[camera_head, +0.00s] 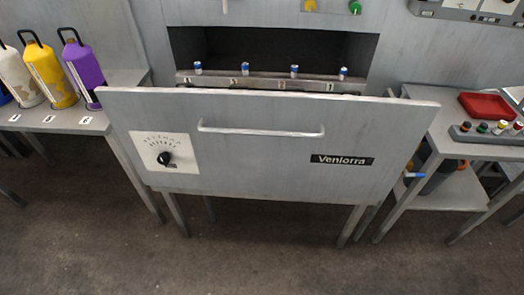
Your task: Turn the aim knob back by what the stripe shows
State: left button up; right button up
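A black knob (164,158) sits on a white dial plate (166,168) at the left of a grey panel (262,165). Tick marks fan out above the knob; its exact setting is too small to read. Several small white cylinders with blue tops, one of them here (245,69), stand upright in a row in the dark opening behind the panel. I cannot make out which mark is the stripe. Neither of my grippers is in view.
The panel has a long handle (262,131) and a "Venlorra" label (342,160). Yellow (49,75) and purple (84,68) handled bottles stand on the left table. A red tray (487,106) lies on the right table. A blue-and-white piece (414,175) shows below it.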

aim_at(164, 158)
jog(key=i+l, duration=1.1)
jog(key=l, duration=0.2)
